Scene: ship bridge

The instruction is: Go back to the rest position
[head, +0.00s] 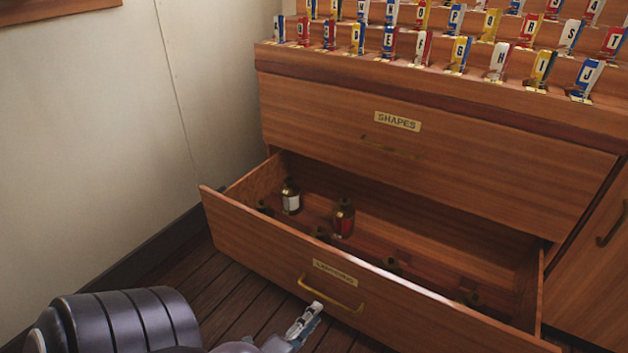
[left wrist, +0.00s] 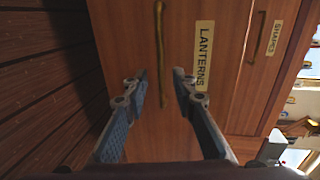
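My left gripper (head: 303,322) is at the bottom of the head view, in front of the open lower drawer (head: 235,212) labelled LANTERNS. In the left wrist view, its two fingers (left wrist: 157,84) are spread apart with nothing gripped. The brass drawer handle (head: 331,295) is just ahead of the fingers. It also shows upright in the left wrist view (left wrist: 160,45), in line with the gap between the fingertips. My right gripper is in neither view.
Two small brass lanterns, one with a white band (head: 291,197) and one with a red band (head: 343,219), stand in the drawer. The SHAPES drawer (head: 330,115) above is shut. Letter flags (head: 497,60) stand in rows on top. A wall (head: 90,150) is at left.

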